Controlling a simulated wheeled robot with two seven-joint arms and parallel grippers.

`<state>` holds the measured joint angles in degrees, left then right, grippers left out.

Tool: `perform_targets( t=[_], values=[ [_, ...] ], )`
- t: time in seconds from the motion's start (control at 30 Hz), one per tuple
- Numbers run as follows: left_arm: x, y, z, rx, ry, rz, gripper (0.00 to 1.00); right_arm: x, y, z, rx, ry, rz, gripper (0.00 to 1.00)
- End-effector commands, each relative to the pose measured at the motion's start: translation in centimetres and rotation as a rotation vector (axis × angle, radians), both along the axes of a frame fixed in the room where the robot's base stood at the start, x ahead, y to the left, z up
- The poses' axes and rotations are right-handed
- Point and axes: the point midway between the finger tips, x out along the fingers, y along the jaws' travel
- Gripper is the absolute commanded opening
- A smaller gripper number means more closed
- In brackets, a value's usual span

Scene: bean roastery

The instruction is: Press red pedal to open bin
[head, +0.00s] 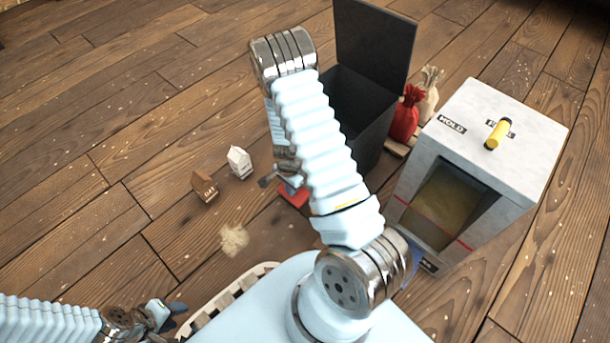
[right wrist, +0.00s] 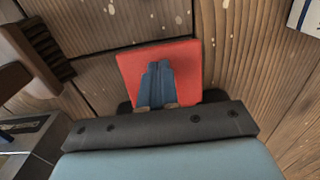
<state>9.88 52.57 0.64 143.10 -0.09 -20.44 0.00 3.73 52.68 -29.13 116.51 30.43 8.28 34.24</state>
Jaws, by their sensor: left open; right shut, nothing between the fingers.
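The red pedal (head: 292,195) lies at floor level at the foot of the dark bin (head: 364,142), partly hidden by my right arm. The bin's lid (head: 374,42) stands raised at the back, so the bin is open. In the right wrist view the pedal (right wrist: 189,68) is a red square plate. My right gripper (right wrist: 157,72) is shut and empty, its blue fingertips over the middle of the pedal and seemingly against it. My left gripper (head: 172,314) is open and empty at the lower left, far from the bin.
A red sack (head: 405,115) and a beige sack (head: 430,92) stand behind a white cabinet (head: 492,130). The upper-left floor is clear.

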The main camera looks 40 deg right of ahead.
Motion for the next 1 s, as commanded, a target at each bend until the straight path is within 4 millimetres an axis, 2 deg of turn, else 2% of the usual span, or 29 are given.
perform_targets(
  t=[0.03, 0.1, 0.5, 0.6, 1.0],
  values=[
    [0.0, 0.0, 1.2, 0.0, 0.001, -0.001, 0.43, 0.0, -0.1, 1.3, -0.002, 0.0, -0.001, 0.0],
    [-0.1, 0.0, 2.2, -0.001, 0.002, -0.002, 0.43, 0.0, -0.1, 2.4, -0.002, 0.0, -0.001, 0.0],
    [-0.2, 0.0, 6.9, -0.001, 0.009, -0.007, 0.43, 0.0, -0.1, 7.9, -0.002, -0.001, -0.002, 0.0],
    [-0.2, 0.0, 7.3, 0.0, 0.009, -0.005, 0.43, 0.0, -0.1, 8.4, -0.002, 0.0, -0.002, 0.0],
    [-0.2, 0.0, 7.1, 0.0, 0.009, -0.005, 0.43, 0.0, -0.1, 8.2, -0.002, 0.0, -0.001, 0.0]
  ],
)
